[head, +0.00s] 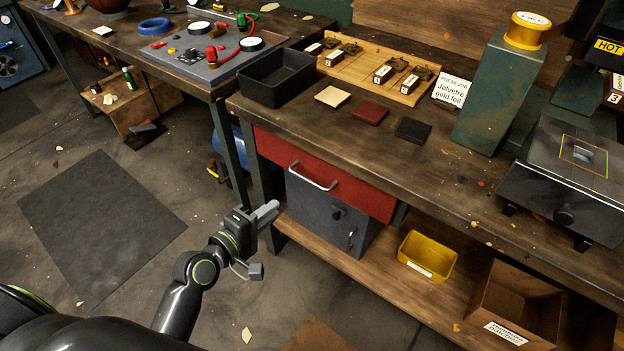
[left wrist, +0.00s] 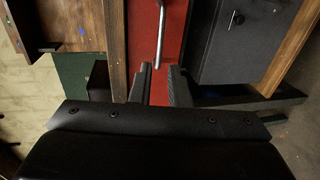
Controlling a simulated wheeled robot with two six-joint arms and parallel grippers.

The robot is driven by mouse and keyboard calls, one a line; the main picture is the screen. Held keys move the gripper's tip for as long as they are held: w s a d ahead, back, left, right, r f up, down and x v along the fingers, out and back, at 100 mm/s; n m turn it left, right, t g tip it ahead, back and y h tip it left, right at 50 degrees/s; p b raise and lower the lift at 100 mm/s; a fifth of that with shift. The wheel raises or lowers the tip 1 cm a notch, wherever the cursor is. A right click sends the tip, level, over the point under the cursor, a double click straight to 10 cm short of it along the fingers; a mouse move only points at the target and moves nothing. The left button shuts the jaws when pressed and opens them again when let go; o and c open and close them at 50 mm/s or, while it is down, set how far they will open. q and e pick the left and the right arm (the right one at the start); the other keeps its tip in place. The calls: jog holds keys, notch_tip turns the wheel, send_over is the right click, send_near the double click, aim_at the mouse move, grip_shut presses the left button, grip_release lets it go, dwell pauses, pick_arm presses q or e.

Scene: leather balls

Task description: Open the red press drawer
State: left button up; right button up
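The red press drawer (head: 360,192) sits under the workbench top, its front looking flush and closed. Its pale metal bar handle (head: 313,178) is near the left part of the front. My left gripper (head: 276,208) is in front of the drawer, left of and below the handle, and apart from it. In the left wrist view the gripper (left wrist: 161,80) has a gap between its two fingers and holds nothing. The handle (left wrist: 160,38) stands beyond the fingertips, roughly in line with the gap, against the red front (left wrist: 175,25). My right gripper is not in view.
A grey cabinet (head: 318,215) with a knob hangs just below the drawer. A black tray (head: 277,78) stands on the workbench (head: 430,150).

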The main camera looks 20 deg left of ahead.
aim_at(310, 181)
pick_arm(q)
jog(key=x, duration=1.5)
jog(key=shift+w+b, duration=0.2)
jog(key=shift+b, duration=0.1)
jog(key=shift+c, duration=0.5)
grip_shut()
